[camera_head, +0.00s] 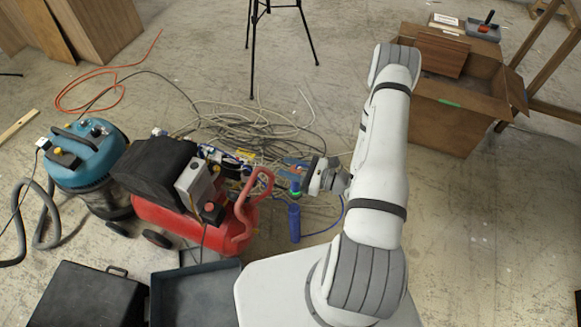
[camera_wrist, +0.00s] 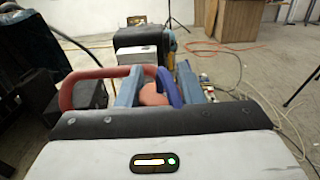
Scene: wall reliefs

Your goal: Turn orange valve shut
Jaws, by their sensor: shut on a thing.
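The orange valve (camera_wrist: 153,95) shows in the wrist view as a rounded orange piece between the two blue-grey fingers of my gripper (camera_wrist: 157,80). My gripper is shut on it, and the fingers and gripper body hide part of it. A darker blue curved piece (camera_wrist: 170,88) sits beside it, near the right finger. In the head view my gripper (camera_head: 288,166) reaches left, beside the red compressor (camera_head: 160,215). The valve cannot be made out clearly there. The compressor's red handle (camera_wrist: 78,85) rises at the left of the fingers in the wrist view.
A blue cylinder (camera_head: 294,222) stands just below my gripper. Tangled hoses (camera_head: 250,125) cover the floor behind. A blue vacuum (camera_head: 88,155) stands left of the compressor. A tripod (camera_head: 253,50) and a brown box (camera_head: 455,115) stand farther back. A grey tray (camera_head: 195,295) lies in front.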

